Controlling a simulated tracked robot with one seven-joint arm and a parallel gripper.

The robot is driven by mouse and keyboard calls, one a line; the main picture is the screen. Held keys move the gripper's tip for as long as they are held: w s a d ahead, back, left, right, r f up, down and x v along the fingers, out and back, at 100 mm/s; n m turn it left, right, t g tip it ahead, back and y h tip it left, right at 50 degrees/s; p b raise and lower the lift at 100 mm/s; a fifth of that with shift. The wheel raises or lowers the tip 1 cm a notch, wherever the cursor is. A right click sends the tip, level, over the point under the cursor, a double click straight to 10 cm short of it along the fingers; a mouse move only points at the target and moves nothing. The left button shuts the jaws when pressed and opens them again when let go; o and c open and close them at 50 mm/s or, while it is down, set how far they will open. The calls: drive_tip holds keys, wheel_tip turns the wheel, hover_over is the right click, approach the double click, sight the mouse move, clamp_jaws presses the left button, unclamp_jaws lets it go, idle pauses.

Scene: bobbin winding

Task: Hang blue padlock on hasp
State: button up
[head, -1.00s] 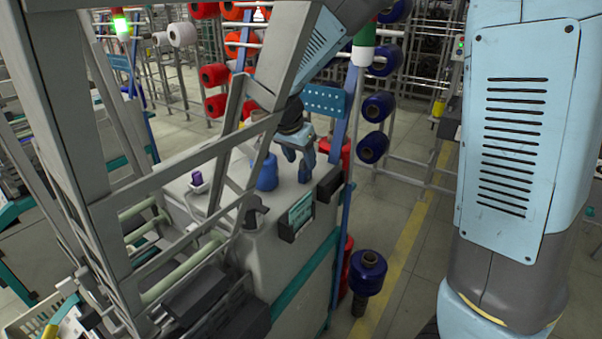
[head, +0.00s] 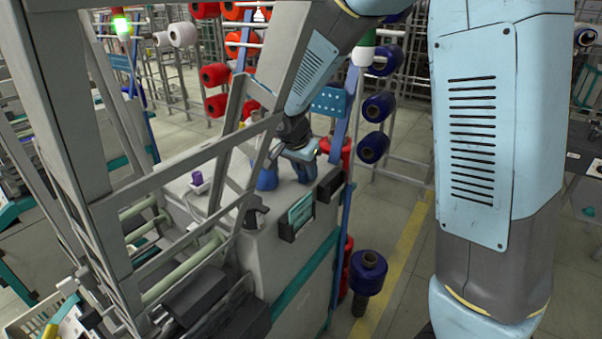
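My gripper (head: 288,174) is over the white top of the machine cabinet, with its two pale blue fingers apart. No object shows between them. A blue rounded thing (head: 267,180) stands on the cabinet top beside the left finger. The finger partly covers it, and I cannot tell whether they touch. I cannot make out a blue padlock or a hasp in this view.
The cabinet (head: 285,265) carries a small dark panel (head: 300,215) on its front. A grey frame (head: 75,110) stands close on the left. A small purple item (head: 197,178) sits on the cabinet top. Blue spools (head: 368,272) stand on the floor to the right.

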clamp_jaws()
drive_tip(key=shift+r, duration=0.1)
